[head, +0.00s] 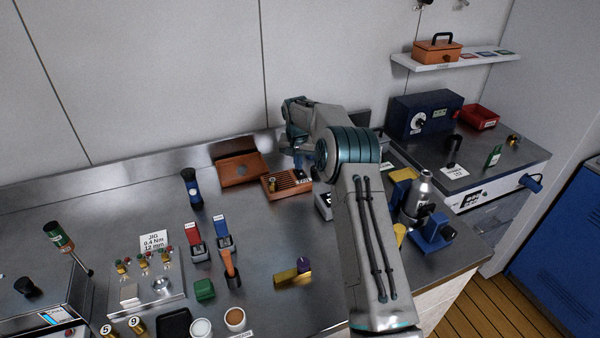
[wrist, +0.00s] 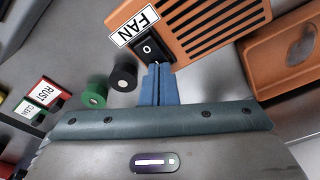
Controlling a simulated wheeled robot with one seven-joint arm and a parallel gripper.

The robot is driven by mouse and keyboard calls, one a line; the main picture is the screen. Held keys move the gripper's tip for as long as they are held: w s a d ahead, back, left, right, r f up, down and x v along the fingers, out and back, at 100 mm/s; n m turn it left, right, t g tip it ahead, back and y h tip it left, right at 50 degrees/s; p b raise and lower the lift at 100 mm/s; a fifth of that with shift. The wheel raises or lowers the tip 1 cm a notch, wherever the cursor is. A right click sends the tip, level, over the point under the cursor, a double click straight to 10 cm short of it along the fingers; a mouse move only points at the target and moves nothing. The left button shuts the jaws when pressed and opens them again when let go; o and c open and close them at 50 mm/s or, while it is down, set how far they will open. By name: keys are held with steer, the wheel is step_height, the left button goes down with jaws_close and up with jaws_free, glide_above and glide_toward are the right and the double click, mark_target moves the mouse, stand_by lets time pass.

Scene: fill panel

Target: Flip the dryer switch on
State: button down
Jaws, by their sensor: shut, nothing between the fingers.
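An orange slotted box (wrist: 215,28) carries a white label reading FAN (wrist: 133,25) and a black rocker switch (wrist: 147,47) marked O. In the head view the slotted box (head: 287,183) sits on the bench beside my arm. My gripper (wrist: 158,68) is shut and empty, with its blue fingertips right at the near edge of the switch; I cannot tell whether they touch it. In the head view my wrist and arm largely hide the gripper. I see no label reading dryer.
A green cylinder (wrist: 94,94) and a black cylinder (wrist: 123,77) stand left of the fingers. An orange tray (head: 241,169) lies left of the slotted box. A blue box with a dial (head: 425,115) is at back right.

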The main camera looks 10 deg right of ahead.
steer(key=shift+f, duration=0.1)
steer(key=shift+r+p, duration=2.25)
steer(key=shift+r, duration=1.2)
steer(key=shift+r, duration=0.1)
steer(key=s+r+n+t+b, duration=0.1)
steer(key=s+r, duration=0.7)
steer(key=s, duration=0.2)
steer(key=s+r+n+b, duration=0.1)
steer(key=s+r, duration=0.7)
steer(key=s, duration=0.3)
steer(key=s+f+n, duration=0.1)
steer(key=s+f, duration=0.1)
steer(key=s, duration=1.1)
steer(key=s+f+t+b, duration=0.1)
steer(key=s+f, duration=0.1)
steer(key=s, duration=1.2)
steer(key=shift+f+n+y, duration=0.15)
steer(key=shift+n+y, duration=0.15)
steer(key=shift+n, duration=0.1)
